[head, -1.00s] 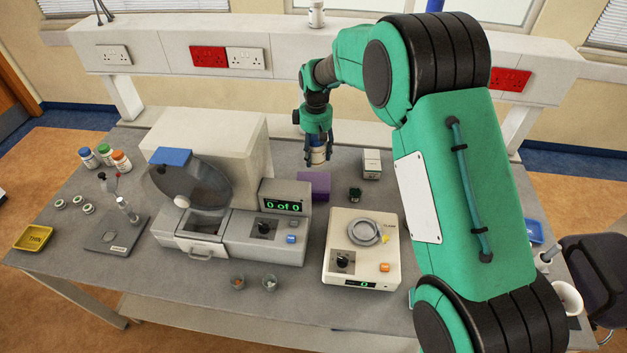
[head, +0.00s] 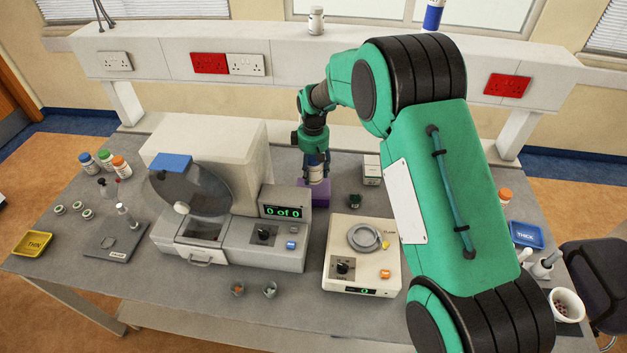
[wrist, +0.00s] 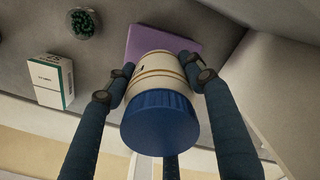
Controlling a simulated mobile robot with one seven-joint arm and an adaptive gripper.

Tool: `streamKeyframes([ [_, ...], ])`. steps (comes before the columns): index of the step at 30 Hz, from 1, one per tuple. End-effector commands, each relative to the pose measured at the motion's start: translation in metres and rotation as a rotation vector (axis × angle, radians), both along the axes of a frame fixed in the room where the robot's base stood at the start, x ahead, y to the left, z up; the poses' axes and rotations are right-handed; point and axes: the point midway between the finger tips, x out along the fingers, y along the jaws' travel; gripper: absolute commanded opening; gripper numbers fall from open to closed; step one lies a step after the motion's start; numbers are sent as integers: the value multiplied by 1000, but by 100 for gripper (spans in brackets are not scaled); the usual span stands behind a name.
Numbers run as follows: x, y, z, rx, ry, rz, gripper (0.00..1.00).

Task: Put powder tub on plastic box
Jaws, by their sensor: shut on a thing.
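The powder tub (wrist: 158,95) is cream with gold bands and a blue ribbed lid. My gripper (head: 315,168) is shut on it; its fingers flank the tub in the wrist view. The tub also shows below my gripper in the head view (head: 316,176). The plastic box is the purple block (head: 320,196) on the table, and it also shows behind the tub in the wrist view (wrist: 150,38). The tub hangs over or at the box's top; I cannot tell whether they touch.
A cream device with a ring (head: 362,260) stands in front.

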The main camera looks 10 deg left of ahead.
Motion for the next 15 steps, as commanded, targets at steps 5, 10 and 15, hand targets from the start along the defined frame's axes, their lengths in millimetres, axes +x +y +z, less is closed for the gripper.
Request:
streamKeyframes([
  [5,1,0,-5,1,-3,0,16],
  [10,1,0,-5,1,-3,0,16],
  [15,0,0,-11,0,-1,0,16],
])
